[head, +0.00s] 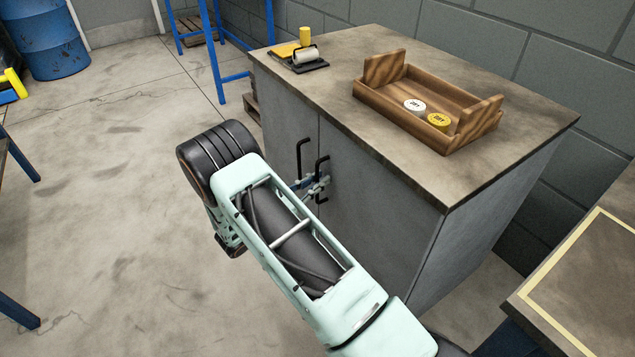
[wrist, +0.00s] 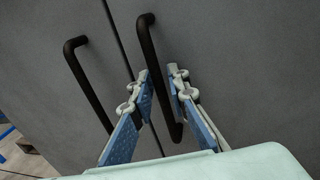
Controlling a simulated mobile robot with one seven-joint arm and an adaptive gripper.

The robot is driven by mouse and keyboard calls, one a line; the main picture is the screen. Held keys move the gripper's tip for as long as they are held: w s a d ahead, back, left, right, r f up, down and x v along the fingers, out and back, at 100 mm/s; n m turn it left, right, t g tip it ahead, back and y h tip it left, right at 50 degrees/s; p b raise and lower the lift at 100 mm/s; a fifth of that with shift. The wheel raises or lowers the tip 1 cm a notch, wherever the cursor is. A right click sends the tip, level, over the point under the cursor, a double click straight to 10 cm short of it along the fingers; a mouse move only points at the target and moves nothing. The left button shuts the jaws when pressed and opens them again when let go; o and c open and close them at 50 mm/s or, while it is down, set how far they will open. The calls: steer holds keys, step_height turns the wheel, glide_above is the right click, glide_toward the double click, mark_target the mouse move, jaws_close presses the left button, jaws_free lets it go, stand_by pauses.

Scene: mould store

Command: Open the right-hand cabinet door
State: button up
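The grey cabinet's right-hand door (head: 385,212) is closed, level with the left-hand door (head: 287,125). Its black bar handle (head: 319,166) stands upright beside the seam, and it also shows in the wrist view (wrist: 154,55). The left door's handle (wrist: 88,85) is to its left. My gripper (head: 313,186) is at the lower part of the handles. In the wrist view my gripper (wrist: 161,78) is open, with one finger on each side of the right handle. Gaps show between the bar and the fingertips; I cannot tell how deep the bar sits between them.
A wooden tray (head: 377,101) with a white and a yellow round tin stands on the cabinet top (head: 330,62). A black-based tool and yellow items lie at its back left. A table (head: 590,290) stands at the right. The floor (head: 110,200) left of the cabinet is clear.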

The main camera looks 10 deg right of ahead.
steer(key=shift+c, duration=0.2)
jaws_close()
